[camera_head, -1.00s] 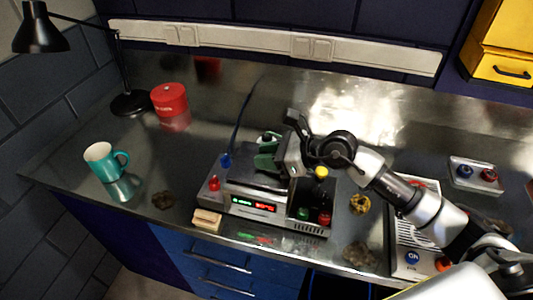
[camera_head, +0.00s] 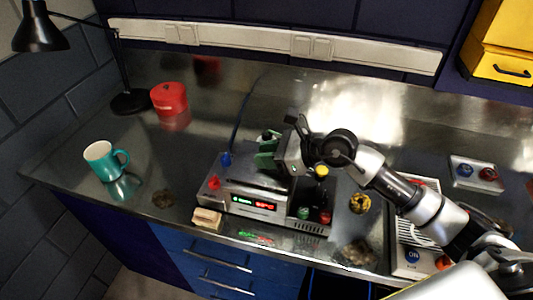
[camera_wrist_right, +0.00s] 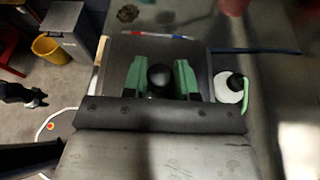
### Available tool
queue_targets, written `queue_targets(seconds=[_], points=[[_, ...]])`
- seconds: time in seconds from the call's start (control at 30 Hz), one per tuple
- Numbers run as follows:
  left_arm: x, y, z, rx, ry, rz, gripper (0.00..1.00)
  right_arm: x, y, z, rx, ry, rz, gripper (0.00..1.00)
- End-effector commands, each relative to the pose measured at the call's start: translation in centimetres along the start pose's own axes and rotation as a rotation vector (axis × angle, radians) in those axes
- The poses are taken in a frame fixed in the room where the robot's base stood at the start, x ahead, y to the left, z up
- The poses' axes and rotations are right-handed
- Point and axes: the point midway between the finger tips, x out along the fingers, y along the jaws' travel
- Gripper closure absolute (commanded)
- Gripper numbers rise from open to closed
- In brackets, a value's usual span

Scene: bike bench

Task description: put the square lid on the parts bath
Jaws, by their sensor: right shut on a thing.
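The parts bath (camera_head: 283,206) is a silver box with a lit red and green display, near the front edge of the bench in the head view. The dark square lid (camera_head: 262,180) lies over the bath's top. It also shows in the right wrist view (camera_wrist_right: 185,50), with its round black knob (camera_wrist_right: 160,77) between the green fingers. My right gripper (camera_head: 268,158) is shut on that knob from above. I cannot tell whether the lid touches the rim all round; the gripper hides part of it. My left gripper is not in view.
A teal mug (camera_head: 103,161), a red tin (camera_head: 169,98) and a black lamp (camera_head: 131,101) stand to the left. A wooden block (camera_head: 206,218) is by the bath's front.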

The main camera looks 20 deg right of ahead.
Motion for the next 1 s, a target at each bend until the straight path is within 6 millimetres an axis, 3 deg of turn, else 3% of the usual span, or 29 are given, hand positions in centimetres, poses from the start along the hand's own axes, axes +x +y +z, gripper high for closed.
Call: queue_targets(seconds=[1.0], points=[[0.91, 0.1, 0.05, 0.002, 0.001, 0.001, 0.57, 0.3, -0.01, -0.71, 0.0, -0.001, 0.0, 1.0]])
